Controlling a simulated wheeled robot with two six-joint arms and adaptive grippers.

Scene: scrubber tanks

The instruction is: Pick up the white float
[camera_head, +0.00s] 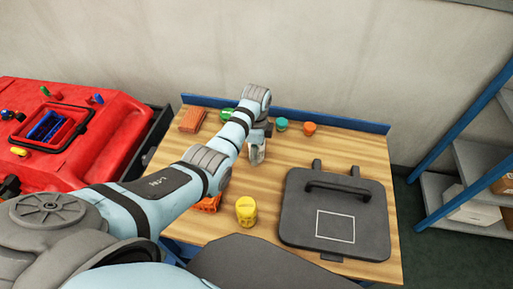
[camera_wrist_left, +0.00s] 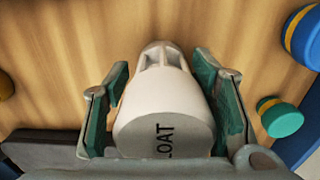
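The white float (camera_wrist_left: 163,105), with dark letters "LOAT" showing on its end, fills the middle of the left wrist view. My left gripper (camera_wrist_left: 160,85) has its two green-padded fingers on either side of it. Narrow strips of table seem to show between the pads and the float, so the fingers look open around it. In the head view my left gripper (camera_head: 257,151) is low over the middle of the wooden table (camera_head: 290,160), and it largely hides the float. My right gripper is not in view.
A black lidded panel with a handle (camera_head: 335,215) lies at the table's right. A yellow cap (camera_head: 246,210) is near the front. Teal (camera_head: 282,124) and orange (camera_head: 310,128) caps and a red-orange block (camera_head: 192,120) are behind. A red machine (camera_head: 75,135) stands left.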

